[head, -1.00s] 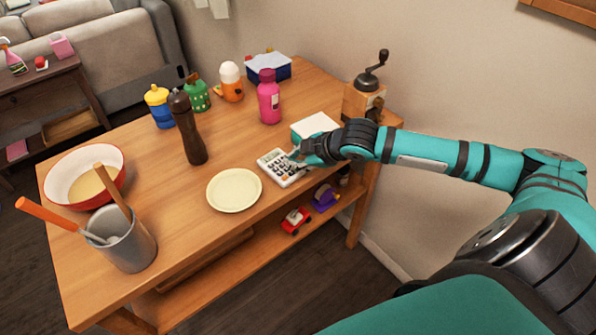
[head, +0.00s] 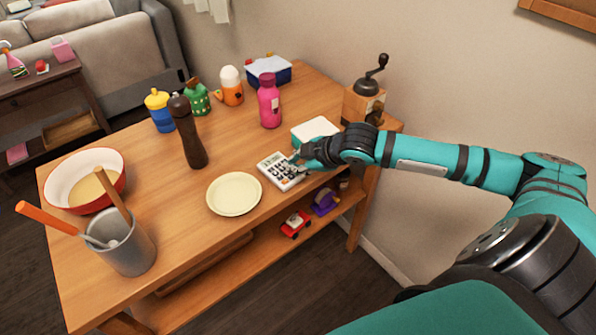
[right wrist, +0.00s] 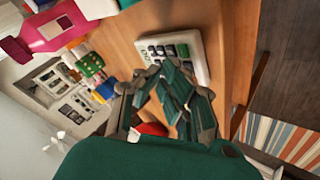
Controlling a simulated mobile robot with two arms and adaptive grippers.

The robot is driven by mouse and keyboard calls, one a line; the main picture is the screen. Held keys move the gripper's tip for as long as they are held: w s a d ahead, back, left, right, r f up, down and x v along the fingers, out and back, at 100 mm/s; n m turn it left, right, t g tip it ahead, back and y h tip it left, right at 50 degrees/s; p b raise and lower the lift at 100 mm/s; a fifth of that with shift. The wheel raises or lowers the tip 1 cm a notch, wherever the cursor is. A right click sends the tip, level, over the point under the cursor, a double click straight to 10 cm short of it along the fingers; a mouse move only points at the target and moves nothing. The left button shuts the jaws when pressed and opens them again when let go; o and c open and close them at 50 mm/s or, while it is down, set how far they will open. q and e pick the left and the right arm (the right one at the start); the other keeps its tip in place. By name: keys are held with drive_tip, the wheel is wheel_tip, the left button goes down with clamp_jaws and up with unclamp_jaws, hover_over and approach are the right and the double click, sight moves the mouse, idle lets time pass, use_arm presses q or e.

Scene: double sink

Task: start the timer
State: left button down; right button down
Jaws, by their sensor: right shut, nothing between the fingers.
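The timer (head: 273,167) is a flat white device with several dark keys, lying on the wooden table near its front edge. In the right wrist view the timer (right wrist: 194,50) shows a small display and a green key. My right gripper (head: 297,161) is shut and empty, its fingertips at the timer's right side, over the keys in the head view. In the right wrist view the fingers (right wrist: 168,75) overlap the timer's lower edge; I cannot tell whether they touch it. My left gripper is not in view.
A cream plate (head: 234,194) lies left of the timer. A white and teal box (head: 315,130) sits behind the gripper, near a coffee grinder (head: 362,101). A pink bottle (head: 269,103) and a brown pepper mill (head: 188,135) stand farther back. Toys lie on the lower shelf.

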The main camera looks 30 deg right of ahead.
sight(296, 175)
drive_tip(key=shift+f, duration=0.1)
idle(0.3)
drive_tip(key=shift+f, duration=0.3)
drive_tip(key=shift+f, duration=0.3)
idle(0.5)
drive_tip(key=shift+r+p, duration=0.75)
drive_tip(key=shift+p, duration=0.45)
wheel_tip(296, 175, up, 5)
drive_tip(key=p, duration=0.5)
drive_tip(key=shift+p, duration=0.4)
